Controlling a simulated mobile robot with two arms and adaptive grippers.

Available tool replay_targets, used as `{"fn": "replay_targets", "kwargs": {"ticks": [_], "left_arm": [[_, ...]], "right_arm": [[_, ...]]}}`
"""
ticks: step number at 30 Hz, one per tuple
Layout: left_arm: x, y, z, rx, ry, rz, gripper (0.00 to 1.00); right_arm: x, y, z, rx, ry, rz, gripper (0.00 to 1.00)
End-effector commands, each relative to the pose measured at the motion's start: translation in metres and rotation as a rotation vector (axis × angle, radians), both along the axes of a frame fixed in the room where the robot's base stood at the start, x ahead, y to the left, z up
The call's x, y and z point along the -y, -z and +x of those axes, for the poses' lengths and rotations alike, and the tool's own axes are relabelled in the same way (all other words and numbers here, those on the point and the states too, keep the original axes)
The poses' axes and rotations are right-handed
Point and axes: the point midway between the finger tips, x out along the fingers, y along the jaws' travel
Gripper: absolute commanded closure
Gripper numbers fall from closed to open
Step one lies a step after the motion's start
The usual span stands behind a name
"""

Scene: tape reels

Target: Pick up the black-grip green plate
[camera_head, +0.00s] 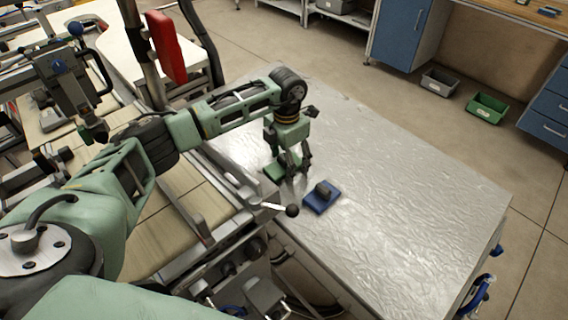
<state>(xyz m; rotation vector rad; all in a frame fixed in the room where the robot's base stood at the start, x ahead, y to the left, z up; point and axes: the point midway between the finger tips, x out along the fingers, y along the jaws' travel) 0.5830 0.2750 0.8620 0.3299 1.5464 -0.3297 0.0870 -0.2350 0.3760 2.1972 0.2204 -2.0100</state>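The green plate (274,172) lies on the metal table near its left edge. My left gripper (293,168) points down right at it, with its fingers seen apart at the plate's right side. The plate's grip is hidden behind or between the fingers, and I cannot tell whether they touch it. No lift of the plate off the table shows. My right gripper is not in this view.
A blue plate (318,204) with a dark grip lies close by, to the right and nearer. A black ball-ended lever (291,210) sticks out at the table's left edge. The metal table (420,200) is clear to the right.

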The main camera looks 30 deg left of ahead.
Motion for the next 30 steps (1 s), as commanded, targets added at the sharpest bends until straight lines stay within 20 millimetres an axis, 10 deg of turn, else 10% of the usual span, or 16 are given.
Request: {"fn": "replay_targets", "kwargs": {"ticks": [30], "left_arm": [[-0.0001,-0.0008,0.0006,0.001,-0.001,0.0,0.95]], "right_arm": [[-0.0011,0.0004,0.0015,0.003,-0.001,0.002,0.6]]}}
